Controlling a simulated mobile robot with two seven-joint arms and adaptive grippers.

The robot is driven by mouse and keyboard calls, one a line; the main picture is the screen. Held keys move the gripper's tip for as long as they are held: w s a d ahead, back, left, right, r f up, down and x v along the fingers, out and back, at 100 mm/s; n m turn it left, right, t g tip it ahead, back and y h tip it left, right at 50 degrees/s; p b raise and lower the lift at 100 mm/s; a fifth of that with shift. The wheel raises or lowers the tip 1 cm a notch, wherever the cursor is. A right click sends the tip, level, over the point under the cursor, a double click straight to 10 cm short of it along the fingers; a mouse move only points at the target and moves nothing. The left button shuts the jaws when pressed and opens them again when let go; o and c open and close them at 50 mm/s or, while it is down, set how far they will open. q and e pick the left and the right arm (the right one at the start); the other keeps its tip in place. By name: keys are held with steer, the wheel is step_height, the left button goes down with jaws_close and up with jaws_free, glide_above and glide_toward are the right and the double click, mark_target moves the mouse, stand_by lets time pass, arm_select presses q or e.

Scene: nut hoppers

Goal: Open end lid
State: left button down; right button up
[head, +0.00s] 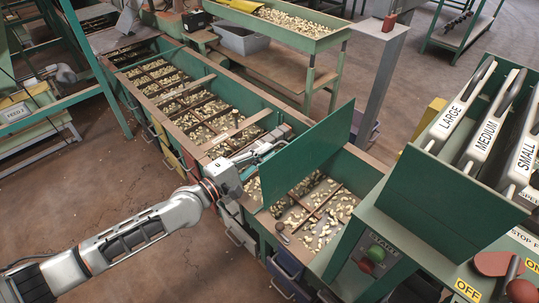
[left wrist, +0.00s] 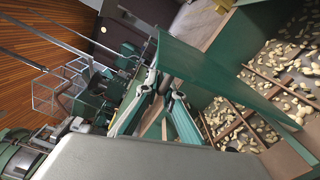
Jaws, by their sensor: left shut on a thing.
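The end lid (head: 308,152) is a flat green panel. It stands raised on edge over the end section of the long green hopper, with nuts visible in the compartments under and beside it. It also crosses the middle of the left wrist view (left wrist: 215,72). My left gripper (head: 268,150) is at the left edge of the lid and is shut on it. The two fingers show in the left wrist view (left wrist: 166,92), by the lid's near edge. The exact contact is partly hidden. My right gripper is not in view.
The hopper's open compartments (head: 201,81) hold nuts and run to the upper left. A control box with LARGE, MEDIUM and SMALL levers (head: 469,108) stands close on the right. A green post table with a nut tray (head: 279,17) is behind. Brown floor is free at the left.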

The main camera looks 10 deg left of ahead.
arm_select(q)
steer(key=shift+a, duration=0.1)
stand_by(0.3)
steer(key=c, duration=2.2)
jaws_free()
steer(key=shift+s+a, duration=0.2)
steer(key=v, duration=1.1)
steer(key=shift+s+a, duration=0.1)
steer(key=shift+s, duration=0.1)
